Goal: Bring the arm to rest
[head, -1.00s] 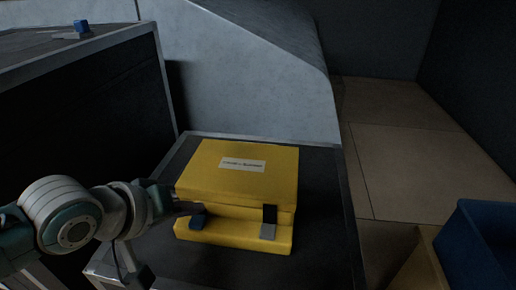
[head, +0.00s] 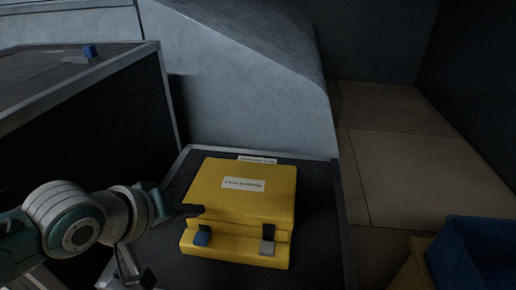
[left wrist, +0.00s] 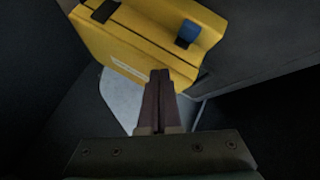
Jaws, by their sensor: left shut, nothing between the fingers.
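My left gripper (head: 188,210) is shut and empty at the left side of a yellow case (head: 240,192), close to the case's front left edge. I cannot tell whether it touches the case. The case lies closed on a dark table top with a pale metal rim. In the left wrist view the shut fingers (left wrist: 158,85) point toward the yellow case (left wrist: 130,40). My right gripper is not in view.
A dark cabinet (head: 90,120) with a small blue block (head: 89,51) on top stands at the left. A grey sloped housing (head: 240,90) rises behind the table. A blue bin (head: 475,255) stands at the lower right. Tiled floor (head: 400,160) lies open at the right.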

